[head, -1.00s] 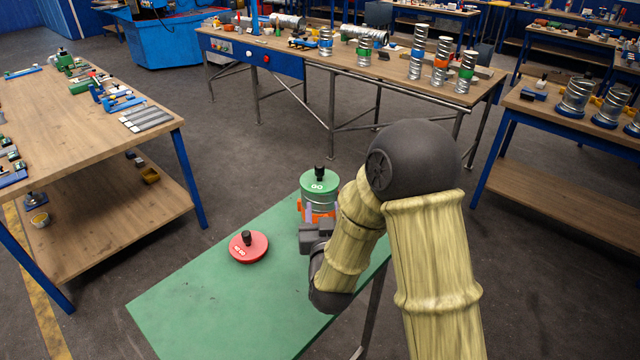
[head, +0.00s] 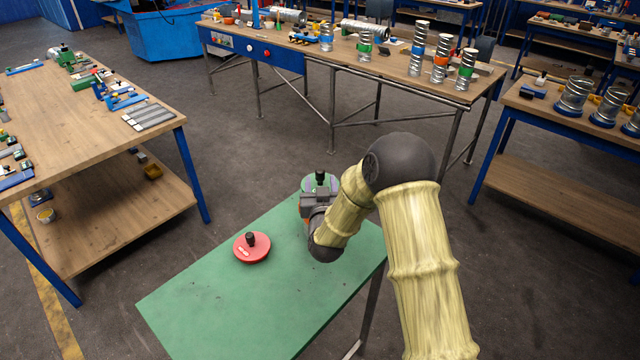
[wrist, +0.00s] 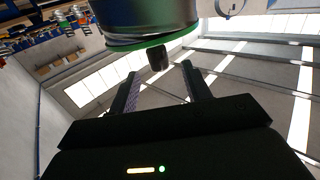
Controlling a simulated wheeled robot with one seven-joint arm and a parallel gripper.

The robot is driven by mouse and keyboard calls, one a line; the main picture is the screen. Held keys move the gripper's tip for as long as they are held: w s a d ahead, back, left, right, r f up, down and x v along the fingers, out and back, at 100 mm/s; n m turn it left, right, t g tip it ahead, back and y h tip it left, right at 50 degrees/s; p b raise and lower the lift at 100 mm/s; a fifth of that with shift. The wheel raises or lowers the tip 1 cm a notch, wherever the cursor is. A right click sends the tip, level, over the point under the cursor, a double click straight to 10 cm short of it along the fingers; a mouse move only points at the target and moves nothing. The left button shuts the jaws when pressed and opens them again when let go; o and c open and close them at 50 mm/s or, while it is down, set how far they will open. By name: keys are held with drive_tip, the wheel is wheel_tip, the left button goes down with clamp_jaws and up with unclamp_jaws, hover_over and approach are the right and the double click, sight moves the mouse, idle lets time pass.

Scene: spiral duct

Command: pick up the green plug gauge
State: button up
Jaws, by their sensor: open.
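The green plug gauge (head: 312,183), with a black knob (head: 320,177) on top, sits on the upper end of a spiral duct piece at the table's far end. My gripper and wrist (head: 316,203) cover most of the duct and part of the gauge in the head view. In the wrist view, the gauge's green rim (wrist: 160,40) shows against the silvery duct (wrist: 145,15), with the knob pointing down in the picture. My gripper (wrist: 160,72) is open. The knob appears in line with the gap between its fingers; I cannot tell whether it is inside.
A red plug gauge (head: 252,247) with a black knob lies on the green table (head: 225,305), left of my arm. Workbenches stand to the left (head: 95,180), behind (head: 345,65) and to the right (head: 560,150), with dark floor between them.

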sight(320, 176)
drive_tip(key=shift+w+r+p, duration=0.15)
drive_tip(key=shift+w+p, duration=0.4)
drive_tip(key=shift+p, duration=0.1)
drive_tip(key=w, duration=0.1)
drive_tip(key=w+p, duration=0.2)
drive_tip(key=w, duration=0.1)
drive_tip(key=shift+a+f, duration=0.2)
drive_tip(key=shift+a, duration=0.1)
clamp_jaws()
